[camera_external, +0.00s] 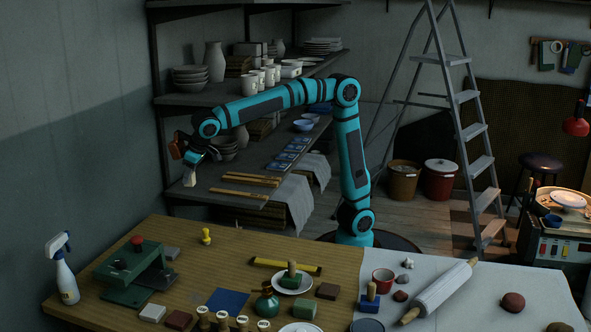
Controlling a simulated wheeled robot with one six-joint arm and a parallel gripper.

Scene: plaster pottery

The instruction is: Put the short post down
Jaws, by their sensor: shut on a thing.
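A short pale post (190,180) hangs below my gripper (190,168) at the left of the external view. My gripper points down and is shut on the post's upper part. The post is roughly upright and shows in front of the lowest shelf, above and beyond the wooden table's (190,232) back left area. Its exact height is hard to tell. The grip itself is small and dark.
A yellow peg-like piece (206,236) stands on the table below. A green press (134,262) and a spray bottle (62,270) are at left. A yellow level (285,266), dishes and stamps fill the middle. A rolling pin (440,290) lies right. Shelves (225,185) hold pottery.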

